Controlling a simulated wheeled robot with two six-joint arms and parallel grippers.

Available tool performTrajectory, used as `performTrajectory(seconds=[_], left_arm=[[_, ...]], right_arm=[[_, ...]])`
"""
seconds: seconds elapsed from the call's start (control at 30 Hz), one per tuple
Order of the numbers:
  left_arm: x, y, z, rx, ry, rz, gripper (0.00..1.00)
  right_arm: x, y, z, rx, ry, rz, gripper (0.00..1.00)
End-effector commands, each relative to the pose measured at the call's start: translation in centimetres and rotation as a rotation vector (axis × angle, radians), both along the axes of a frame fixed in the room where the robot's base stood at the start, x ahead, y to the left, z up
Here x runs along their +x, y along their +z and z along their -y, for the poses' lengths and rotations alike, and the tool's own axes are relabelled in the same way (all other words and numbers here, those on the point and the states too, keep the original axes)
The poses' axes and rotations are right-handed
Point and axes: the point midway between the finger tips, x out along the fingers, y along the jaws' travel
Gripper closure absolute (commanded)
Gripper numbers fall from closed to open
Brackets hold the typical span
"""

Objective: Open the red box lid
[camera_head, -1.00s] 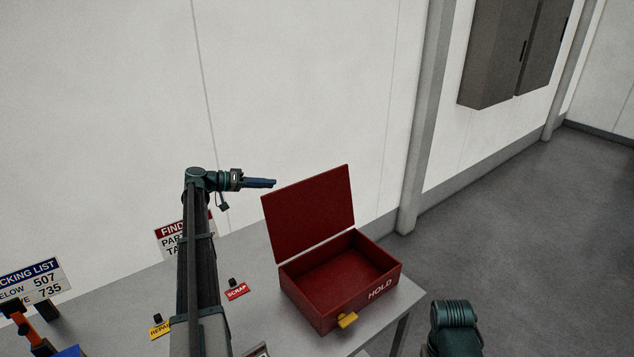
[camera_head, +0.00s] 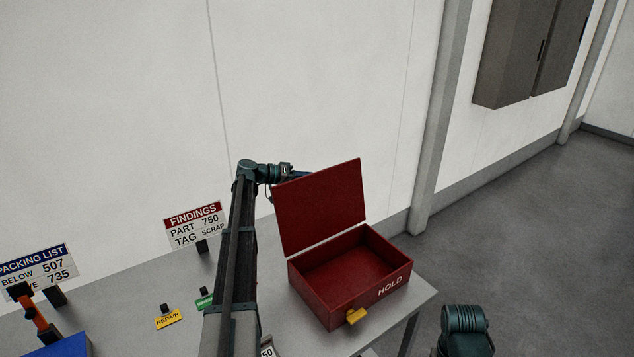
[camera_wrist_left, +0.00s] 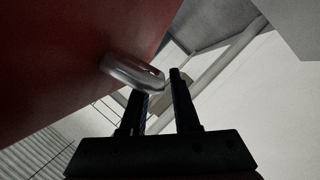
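The red box (camera_head: 337,311), marked HOLD, stands on the right end of the grey table, with its empty-looking inside showing. Its red lid (camera_head: 320,208) is open and stands up at the back, leaning slightly backward. My left arm reaches behind the lid, and the lid hides its gripper in the head view. In the left wrist view, my left gripper (camera_wrist_left: 157,82) has its two fingers apart. A metal handle (camera_wrist_left: 130,71) on the red lid surface (camera_wrist_left: 70,50) lies at the fingertips; I cannot tell whether they touch. My right gripper is out of view.
A yellow tab (camera_head: 356,316) sticks out from the box's front. A FINDINGS sign (camera_head: 196,224), a packing list sign (camera_head: 38,267), a yellow REPAIR tag (camera_head: 168,319) and a blue object (camera_head: 62,347) are on the table to the left. A wall is behind.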

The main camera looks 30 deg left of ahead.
Motion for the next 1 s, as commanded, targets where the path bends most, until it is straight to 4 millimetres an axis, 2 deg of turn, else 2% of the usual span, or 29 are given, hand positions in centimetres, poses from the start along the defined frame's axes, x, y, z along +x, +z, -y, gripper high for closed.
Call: performTrajectory(seconds=[0.2, 0.5, 0.53, 0.7, 1.0], left_arm=[[1.07, -0.42, 1.04, 0.000, 0.000, 0.000, 0.70], [1.17, -0.41, 1.16, 0.000, 0.000, 0.000, 0.70], [1.17, -0.41, 1.16, 0.000, 0.000, 0.000, 0.72], [1.16, -0.41, 1.16, 0.000, 0.000, 0.000, 1.00], [1.15, -0.42, 1.15, 0.000, 0.000, 0.000, 1.00]], right_arm=[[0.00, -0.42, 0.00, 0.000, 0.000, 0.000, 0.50], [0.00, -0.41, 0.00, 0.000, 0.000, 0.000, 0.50], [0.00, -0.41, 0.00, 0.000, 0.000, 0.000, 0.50], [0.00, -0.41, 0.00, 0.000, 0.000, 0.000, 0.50], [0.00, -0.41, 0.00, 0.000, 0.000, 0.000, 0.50]])
